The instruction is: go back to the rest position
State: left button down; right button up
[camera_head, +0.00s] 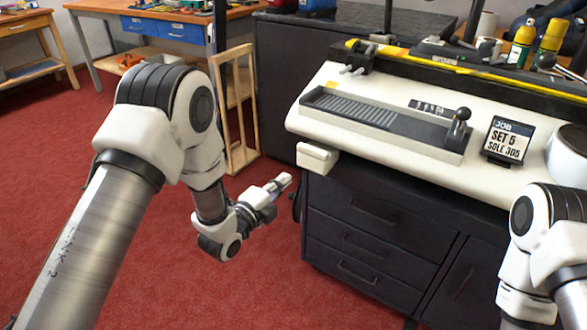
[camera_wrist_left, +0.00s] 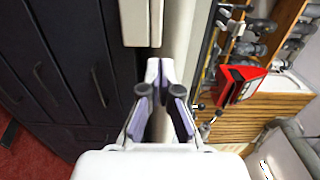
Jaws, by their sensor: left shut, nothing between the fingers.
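My left gripper (camera_head: 283,182) hangs in free air to the left of the dark bench cabinet (camera_head: 375,225), below the level of the white bench top (camera_head: 318,93). It is shut with nothing between its fingers. In the left wrist view its fingers (camera_wrist_left: 160,72) come together in front of a pale block, which may be the white block at the bench's front left corner (camera_head: 317,158). My right arm shows at the lower right of the head view, but its gripper is out of the picture.
The bench top bears a grey ribbed device (camera_head: 350,107) with a ball-knobbed lever and a job sign (camera_head: 507,140) reading "SET 5 SOLE 305". A wooden frame (camera_head: 235,110) stands left of the bench. Open red floor (camera_head: 230,285) lies below my left gripper.

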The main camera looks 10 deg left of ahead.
pick_arm(q)
jog(key=s+a+f+n+g+y, duration=0.2)
jog(key=s+f+n+g, duration=0.2)
jog(key=s+f, duration=0.6)
jog(key=s+a+f+n+g+y, duration=0.2)
jog(key=s+a+f+n+g, duration=0.15)
jog(key=s+f, duration=0.75)
jog(key=s+a+f+n+g+y, duration=0.1)
jog(key=s+a+f+n+g, duration=0.1)
jog(key=s+f+n+g, duration=0.55)
jog(key=s+r+n+g+y, duration=0.1)
jog(key=s+n+g, duration=0.1)
jog(key=s+n, duration=0.6)
notch_tip(320, 180, up, 24)
jog(key=s+p, duration=0.1)
jog(key=p, duration=2.2)
jog(key=shift+s+a+m+p, duration=0.3)
jog(key=shift+s+p, duration=0.05)
jog(key=shift+s, duration=0.05)
